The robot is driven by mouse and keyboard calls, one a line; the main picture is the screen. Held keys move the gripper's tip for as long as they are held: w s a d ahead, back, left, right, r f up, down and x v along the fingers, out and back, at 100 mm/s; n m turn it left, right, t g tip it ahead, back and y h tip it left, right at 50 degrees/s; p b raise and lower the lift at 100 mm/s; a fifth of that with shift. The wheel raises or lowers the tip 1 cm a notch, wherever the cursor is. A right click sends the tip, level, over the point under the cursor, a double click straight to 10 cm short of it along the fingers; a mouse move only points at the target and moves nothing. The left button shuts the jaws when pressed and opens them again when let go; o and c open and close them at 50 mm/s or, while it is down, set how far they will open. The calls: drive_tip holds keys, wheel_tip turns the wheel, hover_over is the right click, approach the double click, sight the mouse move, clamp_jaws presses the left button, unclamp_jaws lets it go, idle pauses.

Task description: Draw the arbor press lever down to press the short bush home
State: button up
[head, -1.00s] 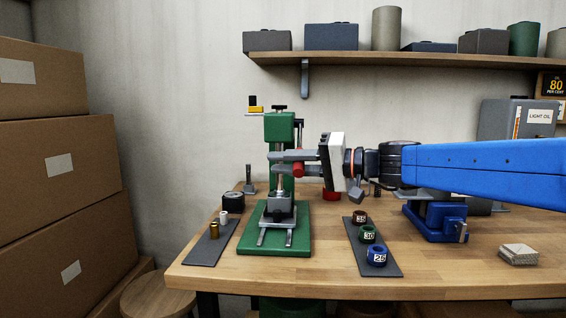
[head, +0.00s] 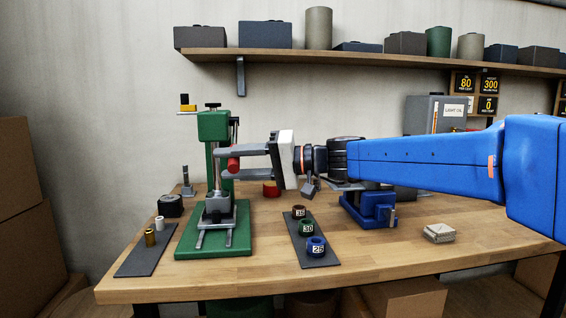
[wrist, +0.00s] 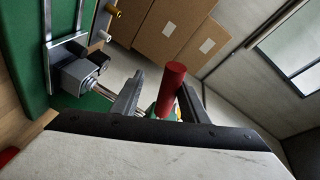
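The green arbor press (head: 213,127) stands on its green base at the left of the table. Its red lever grip (head: 233,163) points toward the camera at mid height. My gripper (head: 226,162) reaches in from the right, one finger above the grip and one below. In the wrist view the red grip (wrist: 172,88) lies between the two separated fingers, with a gap visible beside it. A grey block (head: 218,208) sits under the ram. A brass bush (head: 150,237) and a white bush (head: 159,223) stand on the left mat. Any bush under the ram is hidden.
Collars marked 35, 30 and 25 (head: 316,247) stand on a dark mat (head: 320,261). A blue vise (head: 368,208) is behind them, below my arm. Cardboard boxes (head: 18,180) stand left of the table. The front of the table is clear.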

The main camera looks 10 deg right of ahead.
drive_tip(key=v, duration=1.4)
drive_tip(key=shift+d+f, duration=0.1)
drive_tip(key=shift+f, duration=0.05)
